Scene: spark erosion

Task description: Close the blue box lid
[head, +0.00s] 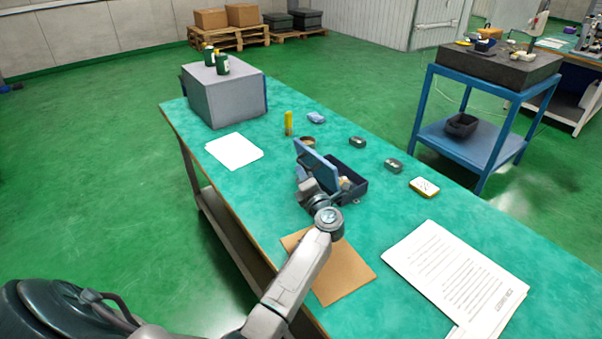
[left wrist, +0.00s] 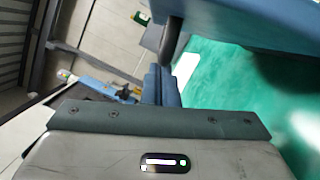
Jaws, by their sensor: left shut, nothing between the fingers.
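The blue box stands on the green bench in the head view, its dark body (head: 355,190) open. Its blue lid (head: 318,168) is raised and tilted at the body's left side. Something light-coloured shows inside, partly hidden. My left gripper (head: 305,180) is shut and empty, close to the outer left face of the lid; I cannot tell whether it touches. In the left wrist view the lid (left wrist: 260,20) fills the upper right, just beyond the shut fingers (left wrist: 162,82). My right gripper is not in view.
A yellow bottle (head: 288,123), a small round container (head: 307,141) and small dark tins (head: 393,165) stand behind the box. A brown board (head: 345,275) and printed sheets (head: 455,280) lie in front. A grey case (head: 225,98) stands at the far left.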

